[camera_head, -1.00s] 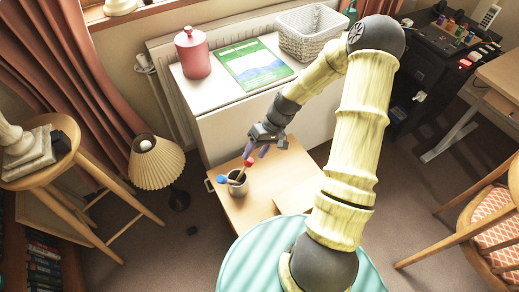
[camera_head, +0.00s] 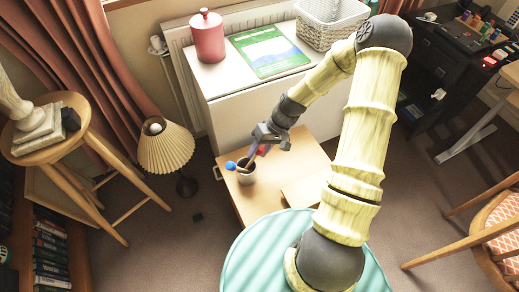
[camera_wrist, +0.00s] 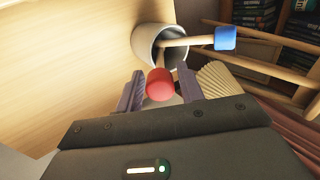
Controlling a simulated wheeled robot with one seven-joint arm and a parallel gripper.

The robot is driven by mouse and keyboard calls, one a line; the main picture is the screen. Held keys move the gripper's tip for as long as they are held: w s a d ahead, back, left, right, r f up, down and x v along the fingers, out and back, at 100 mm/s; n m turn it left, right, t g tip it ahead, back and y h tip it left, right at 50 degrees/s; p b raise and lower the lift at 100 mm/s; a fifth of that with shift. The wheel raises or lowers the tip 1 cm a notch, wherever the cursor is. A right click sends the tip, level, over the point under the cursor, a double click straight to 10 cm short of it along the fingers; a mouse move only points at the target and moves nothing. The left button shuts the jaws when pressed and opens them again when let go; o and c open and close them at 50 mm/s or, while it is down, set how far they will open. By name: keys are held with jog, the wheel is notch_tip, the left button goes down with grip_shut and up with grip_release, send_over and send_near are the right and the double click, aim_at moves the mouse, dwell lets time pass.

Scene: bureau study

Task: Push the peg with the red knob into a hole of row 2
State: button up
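The peg with the red knob (camera_head: 262,151) stands tilted in a grey cup (camera_head: 246,176) on a low wooden table. In the wrist view the red knob (camera_wrist: 160,84) is between my gripper's two purple fingers, with its stick running toward the cup (camera_wrist: 147,40). My gripper (camera_head: 261,149) is above and beside the cup, its fingers apart, one on each side of the knob; I cannot tell if they touch it. A peg with a blue knob (camera_head: 231,165) leans out of the same cup, and its knob (camera_wrist: 225,38) is clear of the fingers. I cannot make out rows of holes.
The low table (camera_head: 285,165) has bare wood around the cup. Behind it is a white cabinet with a red canister (camera_head: 207,38), a green book (camera_head: 268,51) and a white basket (camera_head: 330,24). A pleated lamp (camera_head: 166,150) stands left, a wooden chair (camera_head: 480,225) right.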

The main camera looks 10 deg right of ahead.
jog(key=c, duration=0.7)
jog(key=shift+o, duration=0.2)
jog(key=shift+r, duration=0.1)
jog(key=p+v, duration=0.9)
jog(key=v, duration=0.2)
jog(key=shift+p, duration=0.3)
dwell(0.5)
jog(key=shift+w, duration=0.1)
jog(key=w+a+r+m+t, duration=0.1)
jog(key=w+a+r+m, duration=0.1)
jog(key=w+a+r, duration=0.1)
jog(key=shift+w, duration=0.9)
jog(key=shift+a, duration=0.1)
